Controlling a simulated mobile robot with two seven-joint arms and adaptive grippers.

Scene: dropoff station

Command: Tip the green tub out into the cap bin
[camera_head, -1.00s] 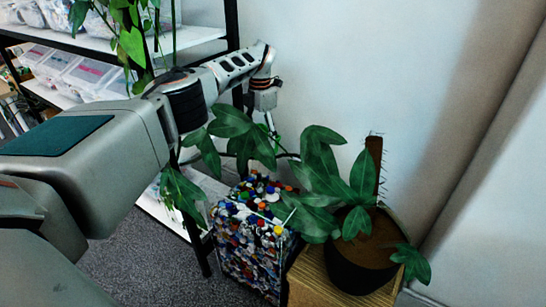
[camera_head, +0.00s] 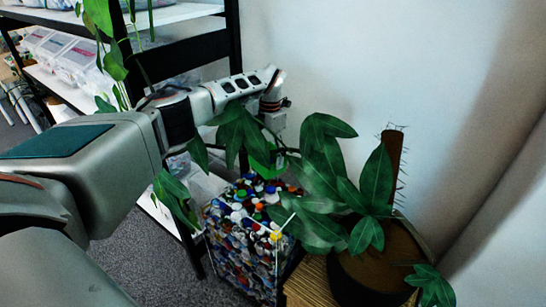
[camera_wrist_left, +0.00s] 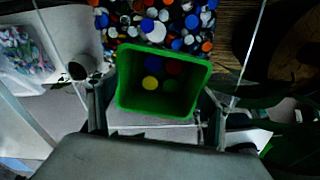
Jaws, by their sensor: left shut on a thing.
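The green tub (camera_wrist_left: 165,109) is upright in the left wrist view, its open top facing the camera. A few caps, yellow, red and blue among them, lie inside it. My left gripper (camera_wrist_left: 157,95) is shut on the tub, one finger on each side. The cap bin (camera_head: 240,250), a clear box full of mixed coloured caps, stands on the floor in the head view. Its caps also show in the left wrist view (camera_wrist_left: 155,22), just beyond the tub's far rim. In the head view leaves partly hide the gripper and tub, near the bin's back edge. My right gripper is not in view.
A shelf (camera_head: 165,15) with boxes and hanging leaves is at the left. A pale wall (camera_head: 370,60) closes the back.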

